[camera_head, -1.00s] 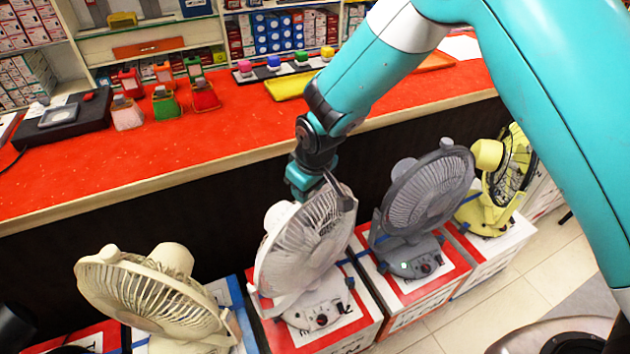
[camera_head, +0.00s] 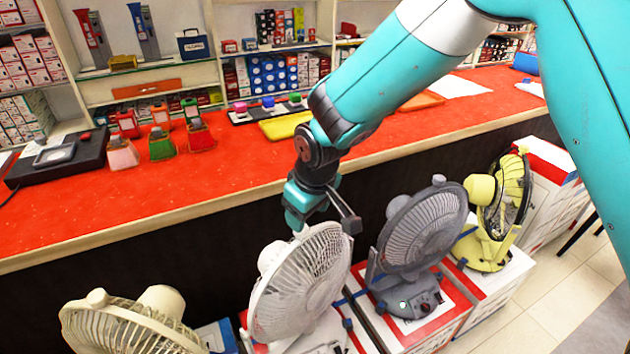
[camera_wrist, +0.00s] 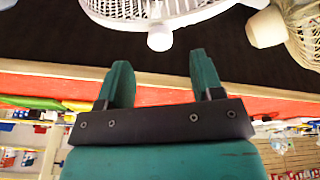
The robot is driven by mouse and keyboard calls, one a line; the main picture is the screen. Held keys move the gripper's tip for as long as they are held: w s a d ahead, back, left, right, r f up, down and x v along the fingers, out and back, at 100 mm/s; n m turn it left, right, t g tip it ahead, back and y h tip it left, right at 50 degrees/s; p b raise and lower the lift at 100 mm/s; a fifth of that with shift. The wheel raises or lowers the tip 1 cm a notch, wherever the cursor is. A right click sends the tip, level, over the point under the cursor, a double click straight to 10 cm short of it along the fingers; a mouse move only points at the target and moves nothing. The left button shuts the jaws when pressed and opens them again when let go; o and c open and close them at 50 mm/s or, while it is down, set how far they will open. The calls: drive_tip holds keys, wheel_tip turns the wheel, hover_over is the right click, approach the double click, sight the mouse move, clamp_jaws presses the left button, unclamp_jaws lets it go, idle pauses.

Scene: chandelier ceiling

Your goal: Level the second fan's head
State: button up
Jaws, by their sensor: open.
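A row of fans stands on boxes in front of the counter. The white fan (camera_head: 305,285) is between the cream fan (camera_head: 125,325) and the grey fan (camera_head: 425,230); its head leans back. The cream fan's head is tilted steeply upward. A yellow fan (camera_head: 500,205) stands at the right end. My gripper (camera_head: 322,212) is at the top of the white fan's head, partly behind it; contact cannot be told. In the wrist view my gripper (camera_wrist: 162,80) is open and empty, with the white fan's rear knob (camera_wrist: 160,38) just beyond the fingers.
The red counter (camera_head: 240,170) runs behind the fans, its edge close to my gripper. Small coloured items, a yellow tray (camera_head: 285,125) and a black device (camera_head: 55,160) lie on it. Stocked shelves stand behind. Tiled floor (camera_head: 530,320) is clear at the lower right.

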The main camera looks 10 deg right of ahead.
drive_tip(key=v, duration=1)
drive_tip(key=shift+s+r, duration=0.15)
drive_tip(key=shift+r, duration=0.15)
drive_tip(key=shift+d, duration=0.1)
drive_tip(key=s+d+r+y, duration=0.1)
drive_tip(key=s+d+r, duration=0.1)
drive_tip(key=s, duration=0.5)
drive_tip(key=s+d+r+m+g+y+p, duration=0.1)
drive_tip(key=s+d+r, duration=0.1)
drive_tip(key=s+d, duration=0.2)
drive_tip(key=s+d+r+g, duration=0.1)
drive_tip(key=s+d+r, duration=0.2)
drive_tip(key=s, duration=0.7)
drive_tip(key=shift+s+d+y+p, duration=0.2)
drive_tip(key=shift+s+y+p, duration=0.1)
drive_tip(key=shift+s+y, duration=0.1)
